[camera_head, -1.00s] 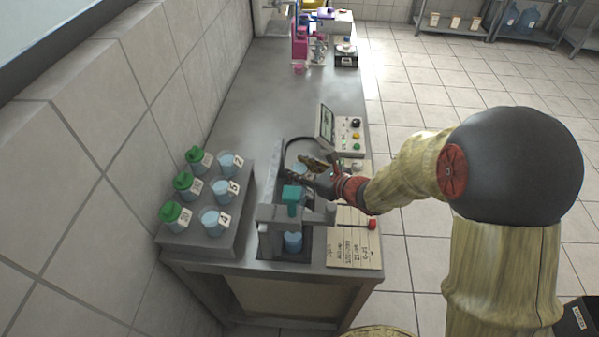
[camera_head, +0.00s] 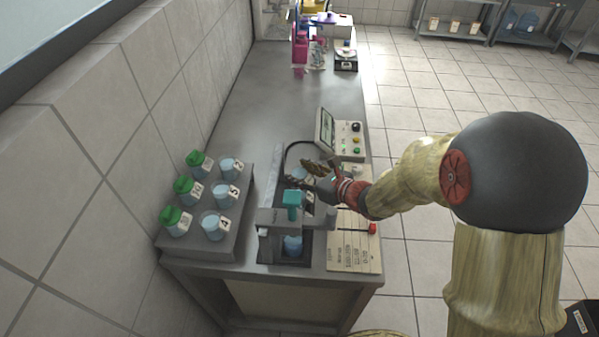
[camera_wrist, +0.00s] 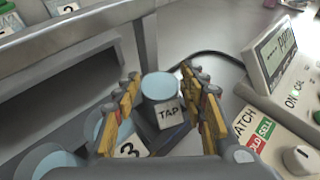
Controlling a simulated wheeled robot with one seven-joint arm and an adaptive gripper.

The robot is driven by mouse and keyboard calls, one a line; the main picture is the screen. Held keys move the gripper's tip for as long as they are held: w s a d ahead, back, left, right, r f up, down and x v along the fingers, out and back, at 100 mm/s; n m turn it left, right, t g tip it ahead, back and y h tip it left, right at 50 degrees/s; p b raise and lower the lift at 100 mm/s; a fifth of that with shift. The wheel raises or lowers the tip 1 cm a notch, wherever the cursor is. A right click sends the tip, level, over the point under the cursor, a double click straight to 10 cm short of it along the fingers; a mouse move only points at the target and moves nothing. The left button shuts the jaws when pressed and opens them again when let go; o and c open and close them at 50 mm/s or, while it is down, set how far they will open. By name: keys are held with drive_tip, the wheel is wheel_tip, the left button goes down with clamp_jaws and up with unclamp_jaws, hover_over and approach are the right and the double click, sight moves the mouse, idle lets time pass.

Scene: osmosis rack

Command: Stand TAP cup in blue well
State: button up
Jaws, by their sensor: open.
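The TAP cup (camera_wrist: 160,86), a pale blue cup with a white TAP label, stands upright in the wrist view. Dark blue surfaces of what looks like the blue well (camera_wrist: 147,128) show around its lower part; how deep it sits is hidden. My gripper (camera_wrist: 166,98) is open, with its yellow-padded fingers on either side of the cup and gaps visible. In the head view my gripper (camera_head: 312,174) is over the rack behind the teal part (camera_head: 291,199), beside a small pale cup (camera_head: 298,172).
A cup labelled 3 (camera_wrist: 105,128) is close to the left finger. A stepped grey stand (camera_head: 222,250) holds green-capped bottles and numbered cups at left. A control box with a screen (camera_head: 345,138) stands behind right. The bench beyond is clear up to the far equipment.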

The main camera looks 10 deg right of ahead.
drive_tip(key=p+v, duration=0.3)
drive_tip(key=v, duration=0.8)
drive_tip(key=shift+s+d, duration=0.2)
drive_tip(key=shift+d, duration=0.05)
